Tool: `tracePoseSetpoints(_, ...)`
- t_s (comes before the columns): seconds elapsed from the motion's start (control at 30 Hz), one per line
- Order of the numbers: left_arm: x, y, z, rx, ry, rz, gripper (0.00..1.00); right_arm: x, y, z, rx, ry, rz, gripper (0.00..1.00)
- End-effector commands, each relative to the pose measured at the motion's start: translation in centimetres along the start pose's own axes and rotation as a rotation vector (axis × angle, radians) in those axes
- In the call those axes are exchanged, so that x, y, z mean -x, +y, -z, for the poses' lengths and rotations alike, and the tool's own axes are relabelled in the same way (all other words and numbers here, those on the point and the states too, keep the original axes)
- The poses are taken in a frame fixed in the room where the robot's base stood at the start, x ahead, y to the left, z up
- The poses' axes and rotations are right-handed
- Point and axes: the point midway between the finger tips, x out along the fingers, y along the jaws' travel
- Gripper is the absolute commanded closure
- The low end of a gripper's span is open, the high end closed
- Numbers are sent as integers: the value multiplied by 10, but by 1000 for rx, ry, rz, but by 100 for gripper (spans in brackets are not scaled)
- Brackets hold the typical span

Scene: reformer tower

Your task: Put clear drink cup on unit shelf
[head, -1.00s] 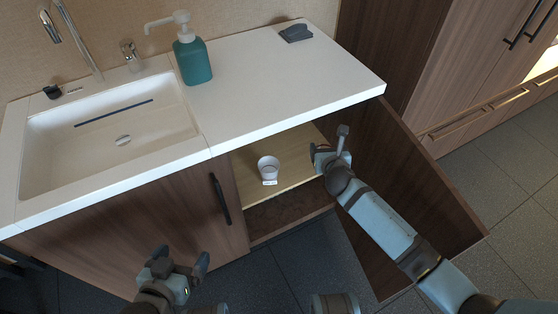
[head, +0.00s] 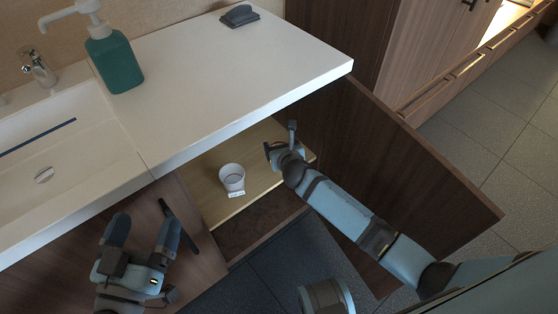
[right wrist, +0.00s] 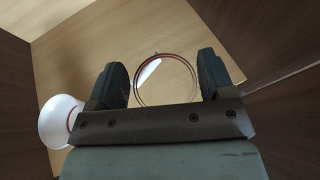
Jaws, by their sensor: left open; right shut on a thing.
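The clear drink cup (right wrist: 167,80) shows in the right wrist view as a see-through round rim with a reddish edge, between the fingers of my right gripper (right wrist: 165,75). That gripper is shut on it. In the head view my right gripper (head: 280,148) is inside the open cabinet, over the right part of the light wood unit shelf (head: 213,204); the clear cup is hard to make out there. Whether the cup touches the shelf, I cannot tell. My left gripper (head: 144,232) is open and empty, in front of the closed cabinet front.
A white cup (head: 232,178) with a label stands on the shelf, left of my right gripper; it also shows in the right wrist view (right wrist: 62,122). The open door (head: 400,160) stands to the right. The white counter (head: 220,70) overhangs the opening.

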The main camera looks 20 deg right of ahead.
Motion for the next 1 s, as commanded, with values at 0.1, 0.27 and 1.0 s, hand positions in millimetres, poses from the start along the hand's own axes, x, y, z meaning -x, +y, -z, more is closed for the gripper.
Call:
tracePoseSetpoints(0.1,0,2,-1,5,15,-12,6,-3,0,7,-1,0,0,51)
tracePoseSetpoints(0.27,-2,8,-2,22,66,-51,6,-11,0,27,-2,1,0,51)
tracePoseSetpoints(1.0,-3,4,-40,26,-88,-63,6,-18,0,44,0,1,0,15)
